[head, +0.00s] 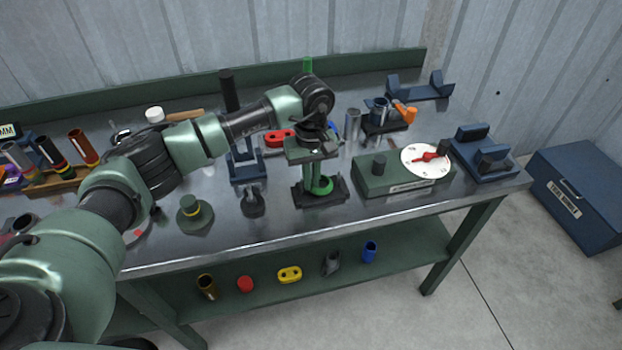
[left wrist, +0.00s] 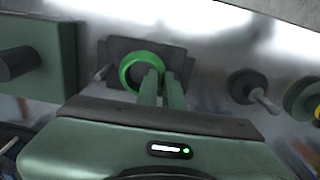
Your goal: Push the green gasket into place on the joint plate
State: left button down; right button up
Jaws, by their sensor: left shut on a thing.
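The green gasket (head: 324,187) is a bright ring at the joint plate (head: 338,196), a dark plate on the bench. In the left wrist view the gasket (left wrist: 128,74) lies in front of the dark joint plate (left wrist: 174,55), and its ring surrounds a dark opening. My left gripper (head: 315,182) points down over the plate. In the left wrist view its two fingers (left wrist: 162,80) are close together and shut on the gasket's right rim. I cannot tell whether the gasket sits flush on the plate. My right gripper is in neither view.
A green box with a white dial (head: 425,160) stands close to the right of the plate. A dark blue stand (head: 247,170) and a small dark part (head: 253,203) are to its left. A round green base (head: 194,213) lies farther left. The bench's front edge is near.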

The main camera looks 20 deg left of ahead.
pick_arm(q)
jog(key=shift+f, duration=0.15)
jog(key=c, duration=1.5)
grip_release()
jog(key=shift+s, duration=0.1)
jog(key=shift+f, duration=0.15)
notch_tip(320, 180, up, 7)
jog(key=shift+r+b, duration=0.15)
jog(key=shift+b, duration=0.75)
jog(key=shift+r, duration=0.55)
jog(key=shift+d, duration=0.1)
